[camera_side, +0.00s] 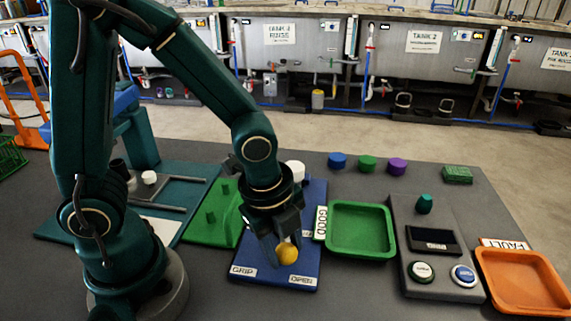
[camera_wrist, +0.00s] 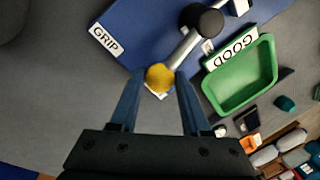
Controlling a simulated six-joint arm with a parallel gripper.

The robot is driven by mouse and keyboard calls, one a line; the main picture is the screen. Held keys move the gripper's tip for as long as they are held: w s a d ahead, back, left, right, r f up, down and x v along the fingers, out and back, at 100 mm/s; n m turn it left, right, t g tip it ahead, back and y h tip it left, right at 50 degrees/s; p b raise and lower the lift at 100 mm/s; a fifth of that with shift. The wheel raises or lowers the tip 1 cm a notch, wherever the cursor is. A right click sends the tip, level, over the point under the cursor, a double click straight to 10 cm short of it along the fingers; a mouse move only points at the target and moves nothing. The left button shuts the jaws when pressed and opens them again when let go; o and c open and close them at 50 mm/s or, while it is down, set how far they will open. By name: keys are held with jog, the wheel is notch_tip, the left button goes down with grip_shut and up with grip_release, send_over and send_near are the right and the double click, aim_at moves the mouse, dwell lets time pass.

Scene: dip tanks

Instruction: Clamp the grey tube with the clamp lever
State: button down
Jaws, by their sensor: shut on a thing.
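The clamp lever has a yellow ball knob (camera_side: 287,254) on a grey metal rod (camera_wrist: 184,47), which runs to a round black hub (camera_wrist: 203,20). It is mounted on a blue plate (camera_side: 258,257) marked GRIP at left and OPEN at right. The knob is at the OPEN label (camera_side: 302,280). My gripper (camera_wrist: 160,76) is shut on the yellow knob, with one finger on each side of it. A white cylindrical end (camera_side: 296,170) shows behind my gripper over the blue plate. I cannot tell whether it belongs to the grey tube; the clamp jaws are hidden by my arm.
A green tray (camera_side: 360,230) marked GOOD is right of the plate. Beyond it are a button box (camera_side: 432,243) and an orange tray (camera_side: 522,282) marked FAULT. A green pegged block (camera_side: 208,225) is close on the left. The mat in front is clear.

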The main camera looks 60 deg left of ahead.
jog(key=shift+s+a+m+h, duration=0.2)
jog(key=shift+s+a+m, duration=0.25)
jog(key=shift+m, duration=0.45)
jog(key=shift+s+a+m+h, duration=0.2)
jog(key=shift+s+a+m, duration=0.2)
jog(key=shift+m, duration=0.5)
jog(key=shift+c, duration=1.9)
grip_release()
jog(key=shift+s+r, duration=0.1)
jog(key=shift+s+a+r, duration=0.1)
jog(key=shift+s+r, duration=0.15)
jog(key=shift+r, duration=1)
jog(key=shift+s+a+r, duration=0.1)
jog(key=shift+s+r, duration=0.1)
jog(key=shift+r, duration=1)
